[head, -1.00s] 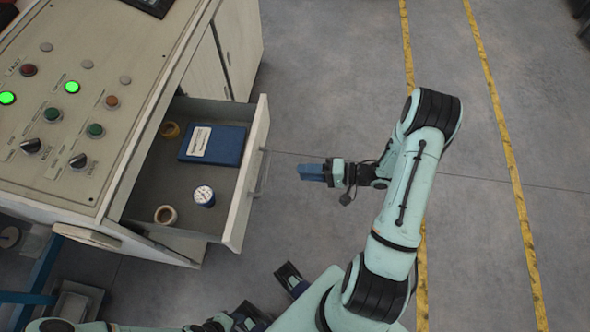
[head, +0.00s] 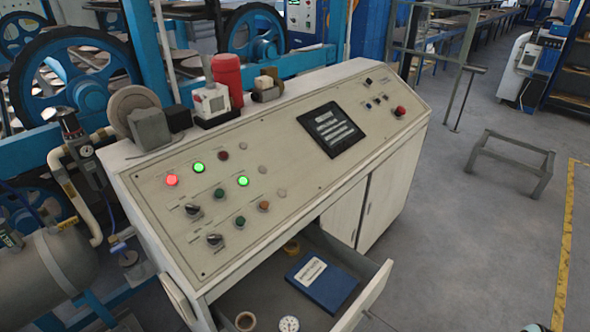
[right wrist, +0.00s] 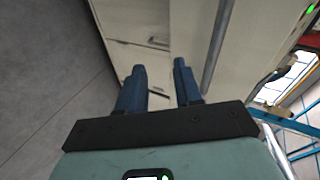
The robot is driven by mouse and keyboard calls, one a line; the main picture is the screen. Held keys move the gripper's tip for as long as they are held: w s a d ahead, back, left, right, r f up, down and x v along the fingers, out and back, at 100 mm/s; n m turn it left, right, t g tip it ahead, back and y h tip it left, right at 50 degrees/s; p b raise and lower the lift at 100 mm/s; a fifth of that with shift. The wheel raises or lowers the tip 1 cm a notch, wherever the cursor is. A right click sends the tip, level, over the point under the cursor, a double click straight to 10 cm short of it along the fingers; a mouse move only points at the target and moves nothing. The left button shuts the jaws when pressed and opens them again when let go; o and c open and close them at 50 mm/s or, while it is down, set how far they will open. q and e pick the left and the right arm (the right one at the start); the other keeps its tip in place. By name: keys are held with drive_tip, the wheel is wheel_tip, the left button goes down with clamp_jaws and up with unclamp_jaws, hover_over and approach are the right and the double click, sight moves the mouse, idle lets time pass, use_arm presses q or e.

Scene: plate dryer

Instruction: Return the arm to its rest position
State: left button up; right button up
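My right gripper (right wrist: 160,65) shows in the right wrist view with its two blue fingers apart and nothing between them. Past the fingertips is the pale side of a cabinet (right wrist: 135,22). In the head view, only a small dark piece, likely of my arm, shows at the bottom right edge; neither gripper is visible there. My left gripper is out of sight in both current views. The control cabinet (head: 290,140) stands in the middle of the head view. Its drawer (head: 372,295) is open, and its front edge is partly cut off by the frame.
The drawer holds a blue book (head: 322,283), a white-faced gauge (head: 289,324) and tape rolls (head: 245,321). The panel has a lit red button (head: 172,180), lit green buttons (head: 198,168) and a dark screen (head: 331,129). A low metal frame (head: 510,160) stands right; floor between is clear.

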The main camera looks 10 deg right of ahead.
drive_tip(key=s+a+f+n+g+h+p, duration=0.25)
drive_tip(key=s+a+f+g, duration=0.35)
drive_tip(key=a, duration=0.4)
use_arm(q)
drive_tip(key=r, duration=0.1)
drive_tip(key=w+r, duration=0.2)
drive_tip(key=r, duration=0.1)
drive_tip(key=shift+p, duration=0.3)
use_arm(e)
drive_tip(key=s+a+f+n+g, duration=0.2)
drive_tip(key=s+a+g, duration=0.4)
drive_tip(key=s, duration=0.4)
drive_tip(key=shift+s+n, duration=0.35)
drive_tip(key=shift+n, duration=0.4)
